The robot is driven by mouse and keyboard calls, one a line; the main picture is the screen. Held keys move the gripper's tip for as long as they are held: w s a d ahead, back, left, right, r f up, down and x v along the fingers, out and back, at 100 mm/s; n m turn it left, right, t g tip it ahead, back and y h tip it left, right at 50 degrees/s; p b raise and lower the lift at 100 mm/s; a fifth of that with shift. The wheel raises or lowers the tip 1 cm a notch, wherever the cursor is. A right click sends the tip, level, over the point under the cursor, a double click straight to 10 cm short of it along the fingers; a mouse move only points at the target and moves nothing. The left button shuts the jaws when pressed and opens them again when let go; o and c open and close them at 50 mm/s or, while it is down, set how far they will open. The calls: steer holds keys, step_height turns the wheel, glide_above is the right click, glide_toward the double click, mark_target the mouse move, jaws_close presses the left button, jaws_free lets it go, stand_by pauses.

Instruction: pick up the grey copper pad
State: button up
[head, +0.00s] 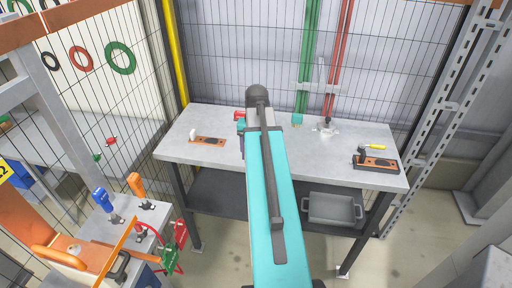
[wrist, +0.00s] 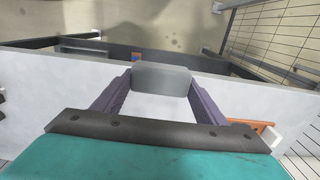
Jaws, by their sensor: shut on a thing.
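The grey copper pad (wrist: 161,80) shows in the wrist view as a flat grey slab with rounded corners. My gripper (wrist: 158,88) is shut on it, with one purple finger at each end. The pad appears above the pale table top, near its edge; I cannot tell the exact gap below it. In the head view my teal arm covers much of the middle of the table, and only a small purple part of my gripper (head: 242,146) shows at its left side. The pad is hidden there.
The grey table (head: 300,152) carries an orange plate (head: 207,141) on the left and a block with an orange top (head: 375,163) on the right. A yellow-handled tool (head: 375,147) lies behind that block. A grey bin (head: 335,208) sits on the lower shelf. Mesh fencing stands behind.

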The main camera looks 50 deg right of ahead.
steer(key=shift+s+a+r+p, duration=0.15)
steer(key=shift+s+a+p, duration=0.2)
steer(key=shift+s+a, duration=0.7)
steer(key=shift+s+a+r+p, duration=0.1)
steer(key=shift+s+a+p, duration=0.2)
steer(key=shift+s+a, duration=0.7)
steer(key=shift+s+d, duration=0.1)
steer(key=o, duration=0.3)
steer(key=shift+c, duration=1)
steer(key=w+d+r+m+p, duration=0.1)
steer(key=d+r+m+p, duration=0.2)
steer(key=d+m, duration=1)
steer(key=d+r, duration=0.2)
steer(key=d, duration=0.5)
steer(key=shift+w+d, duration=0.15)
steer(key=shift+d, duration=0.05)
steer(key=shift+w+a+r, duration=0.1)
